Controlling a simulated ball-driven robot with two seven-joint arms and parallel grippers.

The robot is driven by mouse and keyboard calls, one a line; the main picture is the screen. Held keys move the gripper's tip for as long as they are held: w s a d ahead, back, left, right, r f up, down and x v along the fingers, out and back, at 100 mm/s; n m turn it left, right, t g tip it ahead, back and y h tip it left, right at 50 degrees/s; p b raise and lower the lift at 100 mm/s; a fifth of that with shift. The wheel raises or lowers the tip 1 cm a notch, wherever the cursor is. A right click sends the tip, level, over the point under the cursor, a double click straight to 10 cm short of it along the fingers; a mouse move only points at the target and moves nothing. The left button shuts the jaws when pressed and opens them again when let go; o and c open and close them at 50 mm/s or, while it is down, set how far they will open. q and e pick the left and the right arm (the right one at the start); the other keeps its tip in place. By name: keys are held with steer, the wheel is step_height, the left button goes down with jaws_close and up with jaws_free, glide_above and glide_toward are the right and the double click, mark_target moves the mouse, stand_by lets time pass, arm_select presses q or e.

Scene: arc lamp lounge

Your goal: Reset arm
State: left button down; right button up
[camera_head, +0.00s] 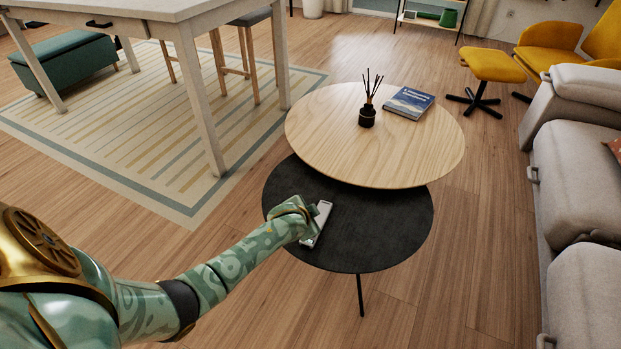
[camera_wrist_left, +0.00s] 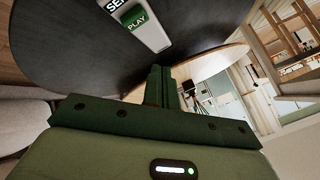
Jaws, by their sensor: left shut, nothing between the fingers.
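My left arm reaches in from the left, and its green gripper (camera_head: 309,212) is over the black low table (camera_head: 385,225). In the left wrist view the gripper's dark green fingers (camera_wrist_left: 160,72) are together with nothing between them. A pale, slim device (camera_head: 320,224) lies on the black table right beside the gripper. In the left wrist view the device (camera_wrist_left: 148,32) shows a green PLAY label, and its upper end is cut off by the frame. Whether the gripper touches it I cannot tell. My right gripper is in neither view.
A round wooden table (camera_head: 400,150) overlaps the black one and carries a reed diffuser (camera_head: 367,117) and a blue book (camera_head: 409,102). A grey sofa (camera_head: 575,180) stands at right. A tall white table (camera_head: 150,8) stands at upper left. Wood floor is clear in front.

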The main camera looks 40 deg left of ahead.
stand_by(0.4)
